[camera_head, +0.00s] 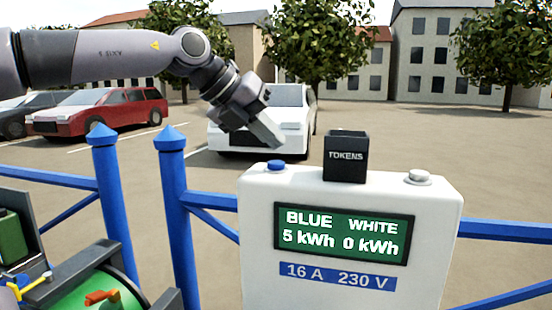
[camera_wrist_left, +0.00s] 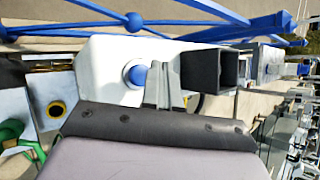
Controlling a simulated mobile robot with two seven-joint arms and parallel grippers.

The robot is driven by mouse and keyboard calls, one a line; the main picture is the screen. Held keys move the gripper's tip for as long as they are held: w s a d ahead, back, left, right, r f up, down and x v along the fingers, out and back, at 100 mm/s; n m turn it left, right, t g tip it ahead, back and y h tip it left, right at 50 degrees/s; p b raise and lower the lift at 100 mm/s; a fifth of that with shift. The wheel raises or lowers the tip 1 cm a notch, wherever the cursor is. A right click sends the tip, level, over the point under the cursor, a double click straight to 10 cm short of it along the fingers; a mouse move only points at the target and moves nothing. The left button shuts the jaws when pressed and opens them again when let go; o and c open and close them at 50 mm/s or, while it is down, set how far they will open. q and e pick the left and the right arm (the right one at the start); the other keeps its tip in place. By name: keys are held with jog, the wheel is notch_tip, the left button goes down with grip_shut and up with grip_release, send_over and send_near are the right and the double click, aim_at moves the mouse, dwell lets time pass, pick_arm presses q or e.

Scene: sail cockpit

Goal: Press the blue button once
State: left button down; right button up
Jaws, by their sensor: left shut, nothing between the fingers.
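The blue button (camera_head: 276,166) sits on the top left of a white power pedestal (camera_head: 350,189). The pedestal's display (camera_head: 344,233) reads BLUE 5 kWh and WHITE 0 kWh. My left gripper (camera_head: 275,144) is shut and empty, its tips pointing down just above the blue button; a small gap seems to show between them. In the left wrist view the blue button (camera_wrist_left: 137,74) lies just left of the shut fingertips (camera_wrist_left: 160,70). My right gripper is not in view.
A black TOKENS box (camera_head: 346,158) stands open-topped on the pedestal, right of the button; it also shows beside the fingers in the left wrist view (camera_wrist_left: 202,72). A white button (camera_head: 418,177) is at the top right. Blue railings (camera_head: 174,220) run behind.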

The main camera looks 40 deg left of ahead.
aim_at(270, 163)
pick_arm(q)
jog(key=shift+r+p, duration=1.7)
jog(key=shift+r, duration=0.6)
jog(key=shift+f, duration=0.1)
